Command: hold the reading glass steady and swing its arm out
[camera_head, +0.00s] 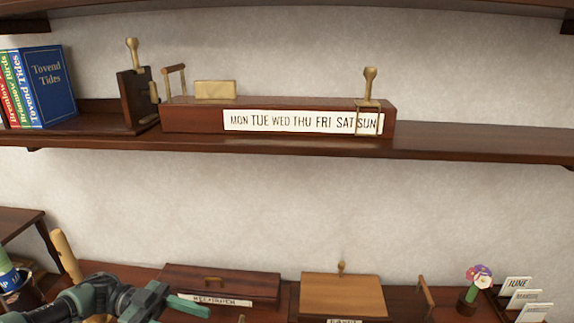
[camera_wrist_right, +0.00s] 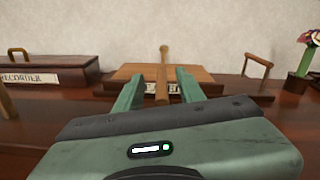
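I cannot pick out the reading glass or its swing arm for certain in either view. My right gripper (camera_wrist_right: 158,85) shows in the right wrist view, with its two green fingers apart. In the head view my right gripper does not show. My left gripper (camera_head: 188,304) is low at the left, pointing right, in front of the dark box. I see nothing held in it; its finger gap is unclear.
The lower shelf carries a dark labelled box (camera_head: 220,284), a lighter wooden box (camera_head: 342,292), a leaning handle (camera_head: 426,291), a flower (camera_head: 479,278) and cards (camera_head: 520,290). The upper shelf (camera_head: 470,143) holds books (camera_head: 50,85) and a weekday block (camera_head: 200,119) with a brass slider (camera_head: 369,85).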

